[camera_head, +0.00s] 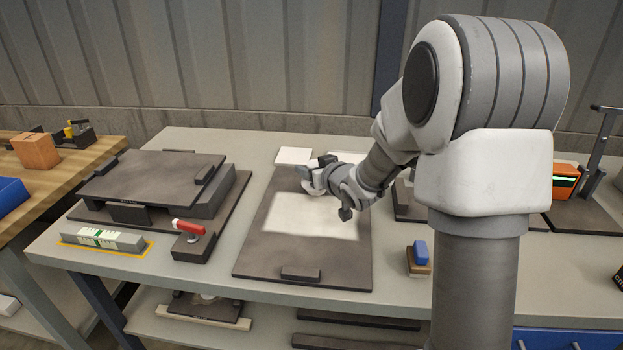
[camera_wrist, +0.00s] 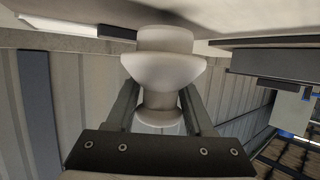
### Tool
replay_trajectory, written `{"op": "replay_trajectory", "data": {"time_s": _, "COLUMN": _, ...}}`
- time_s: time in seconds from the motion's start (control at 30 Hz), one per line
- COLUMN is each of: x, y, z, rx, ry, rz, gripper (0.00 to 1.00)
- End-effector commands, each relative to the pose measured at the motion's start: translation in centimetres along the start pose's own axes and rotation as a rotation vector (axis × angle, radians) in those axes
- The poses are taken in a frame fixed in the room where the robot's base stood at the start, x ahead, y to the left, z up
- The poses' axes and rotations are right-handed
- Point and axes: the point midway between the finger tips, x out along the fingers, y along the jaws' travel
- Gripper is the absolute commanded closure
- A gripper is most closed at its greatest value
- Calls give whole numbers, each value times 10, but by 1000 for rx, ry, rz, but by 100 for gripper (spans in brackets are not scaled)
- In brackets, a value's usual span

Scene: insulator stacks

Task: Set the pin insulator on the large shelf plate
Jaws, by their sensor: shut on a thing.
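My gripper (camera_wrist: 160,92) is shut on a white, flared insulator (camera_wrist: 163,70), which sits between its two dark fingers in the wrist view. In the head view my gripper (camera_head: 316,178) is at the far part of a large dark plate (camera_head: 262,258) with a bright pale patch on it. The insulator is small and partly hidden by the gripper there. I cannot tell whether it touches the plate. A raised dark plate (camera_head: 150,178) on a block stands to the left; I cannot tell for certain which plate is the large shelf plate.
A red-handled clamp (camera_head: 190,235) and a grey-green bar (camera_head: 103,239) are at the table's front left. A blue-topped block (camera_head: 420,255) is right of the middle plate. An orange device (camera_head: 565,180) is far right.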

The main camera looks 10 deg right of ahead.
Motion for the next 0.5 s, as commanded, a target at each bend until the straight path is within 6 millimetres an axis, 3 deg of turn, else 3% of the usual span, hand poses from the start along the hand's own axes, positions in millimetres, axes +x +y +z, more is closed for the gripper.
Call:
{"op": "replay_trajectory", "data": {"time_s": 0.1, "x": 7, "y": -1, "z": 18, "rx": 0, "ry": 1, "rz": -1, "gripper": 100}}
{"op": "replay_trajectory", "data": {"time_s": 0.47, "x": 8, "y": 0, "z": 20, "rx": 0, "ry": 3, "rz": 0, "gripper": 100}}
{"op": "replay_trajectory", "data": {"time_s": 0.5, "x": 7, "y": 0, "z": 20, "rx": 0, "ry": 1, "rz": 0, "gripper": 40}}
